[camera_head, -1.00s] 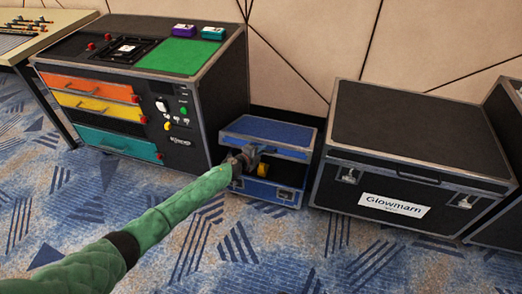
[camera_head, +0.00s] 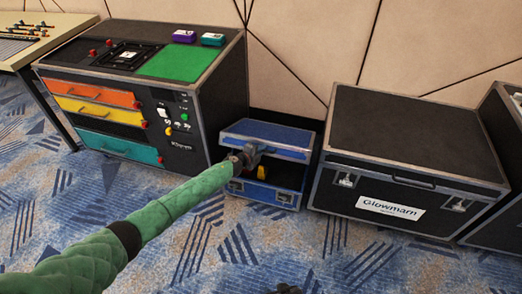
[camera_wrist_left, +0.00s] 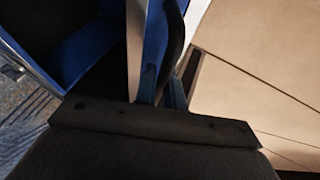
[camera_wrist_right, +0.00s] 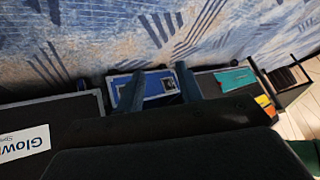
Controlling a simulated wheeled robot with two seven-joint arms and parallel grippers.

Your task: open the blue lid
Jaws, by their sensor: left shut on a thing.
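The blue lid (camera_head: 270,132) belongs to a small blue case (camera_head: 265,193) standing on the carpet between two larger black cases. The lid is partly raised at the front, with a dark gap under it. A yellow thing (camera_head: 262,173) shows in the gap. My left gripper (camera_head: 250,155) is at the lid's front left edge. In the left wrist view its fingers (camera_wrist_left: 163,92) are close together on the lid's edge. My right gripper (camera_wrist_right: 158,88) has its fingers apart, with nothing between them, and the blue case shows beyond. Only its tip shows at the head view's bottom edge (camera_head: 288,289).
A black cabinet (camera_head: 215,100) with coloured drawers stands close on the left. A large black "Glowmarn" case (camera_head: 415,135) stands close on the right. The wall (camera_head: 310,50) is behind. The carpet (camera_head: 230,250) in front is clear.

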